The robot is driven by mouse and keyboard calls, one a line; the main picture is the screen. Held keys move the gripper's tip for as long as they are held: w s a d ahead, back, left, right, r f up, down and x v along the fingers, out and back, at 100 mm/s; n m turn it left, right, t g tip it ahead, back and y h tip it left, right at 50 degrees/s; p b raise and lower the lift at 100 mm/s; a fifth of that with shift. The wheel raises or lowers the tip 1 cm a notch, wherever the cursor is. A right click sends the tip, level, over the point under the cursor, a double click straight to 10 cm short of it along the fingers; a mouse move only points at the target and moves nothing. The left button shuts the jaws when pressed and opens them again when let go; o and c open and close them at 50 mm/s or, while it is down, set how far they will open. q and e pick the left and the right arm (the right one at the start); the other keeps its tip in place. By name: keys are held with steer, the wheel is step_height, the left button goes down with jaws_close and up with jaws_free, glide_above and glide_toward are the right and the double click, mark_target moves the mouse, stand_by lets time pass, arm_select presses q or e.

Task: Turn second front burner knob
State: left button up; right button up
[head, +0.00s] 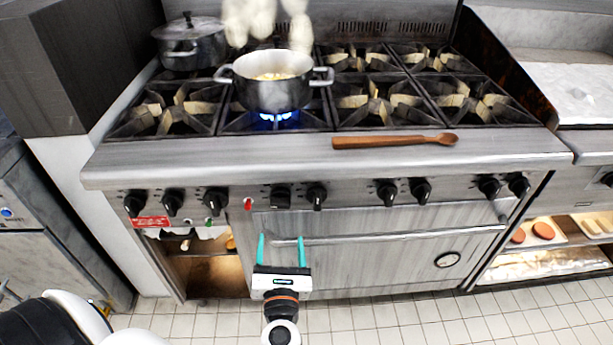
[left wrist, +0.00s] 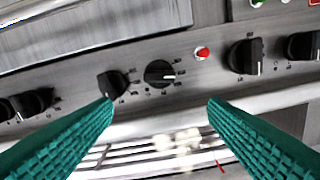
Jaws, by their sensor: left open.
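The stove's front panel carries a row of black knobs. One knob (head: 281,196), just right of the red button (head: 248,204), is directly above my left gripper (head: 281,238) in the head view. My left gripper is open and empty, with its teal fingers apart and clear of the knob. In the left wrist view, this knob (left wrist: 160,73) lies between the fingertips (left wrist: 160,101), beyond them, with its white mark pointing right. A neighbouring knob (left wrist: 112,85) is near the left fingertip. Blue flame (head: 275,117) burns at the second front burner, under a steel pot (head: 272,95).
A wooden spoon (head: 392,141) lies on the stove's front ledge. A lidded pot (head: 190,45) stands at the back left. The oven door handle (head: 400,235) runs below the panel. The tiled floor (head: 400,320) in front is clear.

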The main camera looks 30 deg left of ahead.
mark_target(280, 205)
arm_select(q)
steer(key=x, duration=0.6)
steer(key=p+x, duration=0.1)
steer(key=x, duration=0.5)
steer(key=shift+f, duration=0.25)
arm_select(e)
steer(key=shift+s+d+r+g, duration=0.15)
steer(key=shift+s+r+g, duration=0.15)
steer(key=shift+s+r, duration=0.45)
